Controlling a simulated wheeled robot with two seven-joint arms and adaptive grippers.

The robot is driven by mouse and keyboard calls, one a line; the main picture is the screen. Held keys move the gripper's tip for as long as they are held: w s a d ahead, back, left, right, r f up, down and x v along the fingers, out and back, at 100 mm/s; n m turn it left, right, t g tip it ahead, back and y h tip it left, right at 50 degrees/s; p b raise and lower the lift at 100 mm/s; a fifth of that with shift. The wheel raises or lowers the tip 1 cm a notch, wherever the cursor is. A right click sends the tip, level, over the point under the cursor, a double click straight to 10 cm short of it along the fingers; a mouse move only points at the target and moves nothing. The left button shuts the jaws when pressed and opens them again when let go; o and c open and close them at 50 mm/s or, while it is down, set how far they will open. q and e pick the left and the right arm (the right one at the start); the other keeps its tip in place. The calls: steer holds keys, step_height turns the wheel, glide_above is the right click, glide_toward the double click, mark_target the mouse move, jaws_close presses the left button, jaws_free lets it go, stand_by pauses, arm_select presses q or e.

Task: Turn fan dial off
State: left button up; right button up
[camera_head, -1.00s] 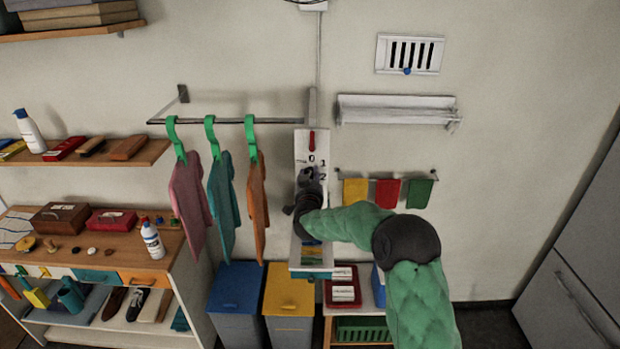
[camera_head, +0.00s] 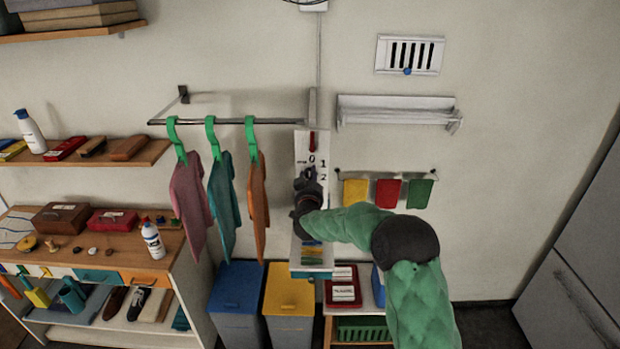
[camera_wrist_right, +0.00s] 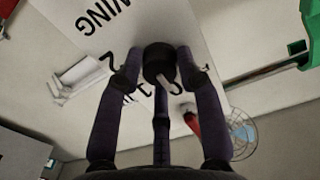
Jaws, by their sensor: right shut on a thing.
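The fan dial (camera_wrist_right: 158,62) is a round black knob with a pale pointer, on a white wall panel (camera_head: 300,150) marked 0, 1 and 2. My right gripper (camera_head: 308,184) is at the panel and hides the dial in the head view. In the right wrist view, the fingers of my right gripper (camera_wrist_right: 160,70) are on both sides of the knob and shut on it. Which number the pointer faces is unclear. A fan with a wire cage (camera_wrist_right: 243,136) shows in the wrist view. My left gripper is out of view.
Hanging clothes (camera_head: 222,200) on a rail are close left of the panel. Small coloured cloths (camera_head: 388,192) hang to its right. Blue (camera_head: 237,288) and yellow (camera_head: 289,291) bins stand below. A white wall shelf (camera_head: 395,110) is at upper right.

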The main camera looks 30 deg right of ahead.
steer(key=o, duration=1.1)
steer(key=shift+w+d+r, duration=0.1)
steer(key=shift+r, duration=0.6)
steer(key=shift+f, duration=0.3)
steer(key=v, duration=1.2)
steer(key=s+a+f+n+g+y+b, duration=0.1)
steer(key=s+a+f+g+y+b, duration=0.3)
steer(key=f, duration=0.8)
steer(key=a+f+n+t+y+b, duration=0.15)
steer(key=a+f, duration=0.45)
steer(key=f, duration=0.7)
steer(key=s+a+f+n+g+y+b, duration=0.1)
steer(key=s+a+f+g+y+b, duration=0.3)
steer(key=f, duration=0.8)
steer(key=s+a+f+g+y+b, duration=0.1)
steer(key=s+a+f+g+b, duration=0.1)
steer(key=s+a+f, duration=0.3)
steer(key=s+a+f+g+y+b, duration=0.1)
steer(key=s+a+f+g+b, duration=0.2)
steer(key=s+f, duration=0.9)
steer(key=s+a+f+g+y+b, duration=0.1)
steer(key=s+a+f+g+b, duration=0.2)
steer(key=s+a+f, duration=0.3)
steer(key=shift+s+a+f+g+y, duration=0.15)
steer(key=shift+s+a+f+y, duration=0.05)
steer(key=shift+s+f, duration=0.55)
steer(key=shift+s+a+f+g+y, duration=0.1)
steer(key=shift+s+a+f+y, duration=0.1)
steer(key=shift+s+f, duration=0.6)
